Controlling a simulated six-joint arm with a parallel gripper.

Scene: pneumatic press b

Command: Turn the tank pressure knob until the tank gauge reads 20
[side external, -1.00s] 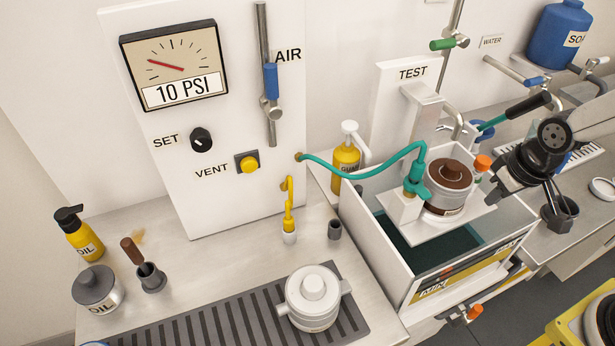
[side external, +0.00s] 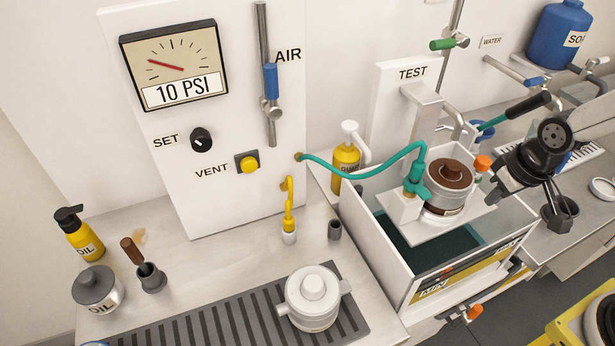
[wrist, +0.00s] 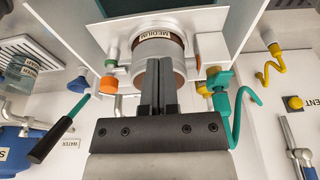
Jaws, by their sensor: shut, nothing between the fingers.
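The gauge (side external: 175,64) on the white panel at upper left has a red needle and reads 10 PSI. The black knob (side external: 201,139) labelled SET is below it, with a white mark on its face. My gripper (wrist: 158,68) is shut and empty in the wrist view. Its dark fingers overlap the lower part of the grey MEDIUM vessel (wrist: 152,42); I cannot tell whether they touch it. The knob and gauge do not show in the wrist view, so my gripper is away from them.
A yellow VENT button (side external: 249,165) is right of the knob, and a blue-handled AIR valve (side external: 271,80) is above it. An oil bottle (side external: 78,236) stands below left.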

